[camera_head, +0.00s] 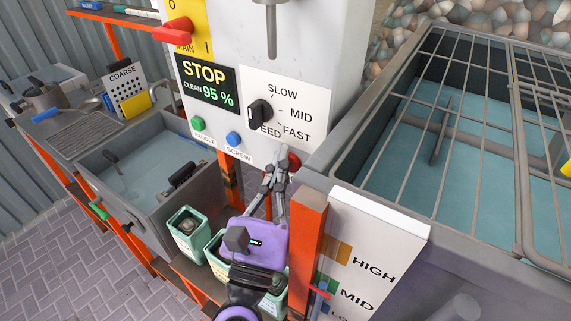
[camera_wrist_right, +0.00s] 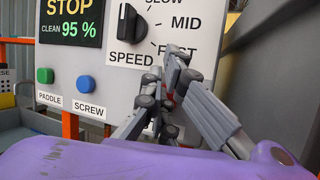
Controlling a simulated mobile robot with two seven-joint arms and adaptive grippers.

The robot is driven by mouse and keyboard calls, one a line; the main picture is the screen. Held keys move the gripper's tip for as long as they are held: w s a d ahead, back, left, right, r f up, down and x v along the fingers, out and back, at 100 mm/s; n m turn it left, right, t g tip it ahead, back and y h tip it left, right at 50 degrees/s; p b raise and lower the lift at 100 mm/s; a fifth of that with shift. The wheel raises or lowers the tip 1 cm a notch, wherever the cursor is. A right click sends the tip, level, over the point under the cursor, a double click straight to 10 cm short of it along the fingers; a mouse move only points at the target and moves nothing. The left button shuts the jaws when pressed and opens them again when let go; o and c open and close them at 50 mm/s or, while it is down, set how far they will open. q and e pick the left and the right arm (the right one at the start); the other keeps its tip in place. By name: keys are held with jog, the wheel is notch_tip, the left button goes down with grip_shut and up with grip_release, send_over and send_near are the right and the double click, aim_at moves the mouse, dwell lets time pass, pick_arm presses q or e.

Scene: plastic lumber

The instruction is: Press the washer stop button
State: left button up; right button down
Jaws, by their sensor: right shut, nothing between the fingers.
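The washer control panel (camera_head: 245,135) is a pale upright box. Its dark display (camera_head: 208,85) reads STOP and CLEAN 95 %. A red button (camera_head: 295,161) sits at the panel's lower right edge, mostly hidden behind my fingers; a sliver of red (camera_wrist_right: 168,104) shows between them in the wrist view. My right gripper (camera_head: 277,166) is shut and empty, its fingertips in front of the panel beside the red button. The tips also show in the wrist view (camera_wrist_right: 174,62). I cannot tell whether they touch the button. My left gripper is not in view.
A green PADDLE button (camera_head: 197,123), a blue SCREW button (camera_head: 233,139) and a black SPEED knob (camera_head: 259,113) are close by. A red MAIN switch (camera_head: 174,30) is above. An orange post (camera_head: 307,235) and a barred water tank (camera_head: 420,130) crowd the right.

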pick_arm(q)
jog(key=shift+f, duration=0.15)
pick_arm(e)
jog(key=shift+s+f, duration=0.1)
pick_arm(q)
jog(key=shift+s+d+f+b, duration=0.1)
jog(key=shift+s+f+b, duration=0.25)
pick_arm(e)
jog(key=shift+s+a, duration=0.25)
jog(key=shift+s, duration=0.45)
